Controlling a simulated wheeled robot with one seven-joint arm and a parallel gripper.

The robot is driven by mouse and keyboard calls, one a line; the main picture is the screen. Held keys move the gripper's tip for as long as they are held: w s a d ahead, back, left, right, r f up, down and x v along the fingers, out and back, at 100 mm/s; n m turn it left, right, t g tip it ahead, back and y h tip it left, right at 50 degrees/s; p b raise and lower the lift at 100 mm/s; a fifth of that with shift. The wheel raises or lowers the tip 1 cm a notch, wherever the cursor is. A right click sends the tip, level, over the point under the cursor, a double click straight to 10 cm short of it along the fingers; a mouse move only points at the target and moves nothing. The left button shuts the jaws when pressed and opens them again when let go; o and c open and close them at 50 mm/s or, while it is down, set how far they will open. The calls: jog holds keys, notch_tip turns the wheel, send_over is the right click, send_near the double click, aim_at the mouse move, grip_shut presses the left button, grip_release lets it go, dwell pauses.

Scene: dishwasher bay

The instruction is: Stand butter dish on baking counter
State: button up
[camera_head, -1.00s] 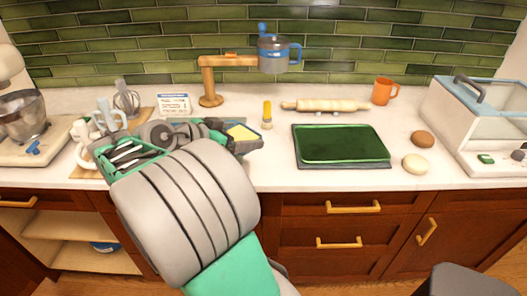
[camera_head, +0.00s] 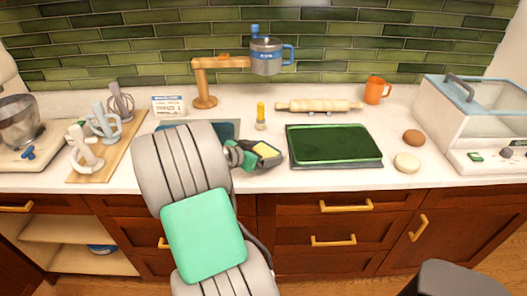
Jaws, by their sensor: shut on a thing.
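The butter dish (camera_head: 268,159) is a small dark dish with a yellow block of butter on it. It is near the front edge of the baking counter (camera_head: 330,180), left of the green baking tray. My gripper (camera_head: 243,154) is shut on the dish's left side. My arm comes up from the bottom and hides part of the gripper and the counter behind it. I cannot tell whether the dish touches the counter or is held just above it.
The green tray (camera_head: 334,144) is close on the right, with two round lumps (camera_head: 407,162) beyond it. Behind are a small yellow-topped bottle (camera_head: 261,117), a rolling pin (camera_head: 318,106) and a wooden stand (camera_head: 205,90). A blue mat (camera_head: 228,126) is partly behind my arm.

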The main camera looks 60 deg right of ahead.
jog(key=shift+f+b, duration=0.15)
jog(key=shift+b, duration=0.15)
jog(key=o, duration=1.8)
jog(key=shift+r+p, duration=0.3)
jog(key=shift+p, duration=0.1)
jog(key=b+v, duration=0.1)
jog(key=v, duration=1.1)
jog(key=shift+f, duration=0.1)
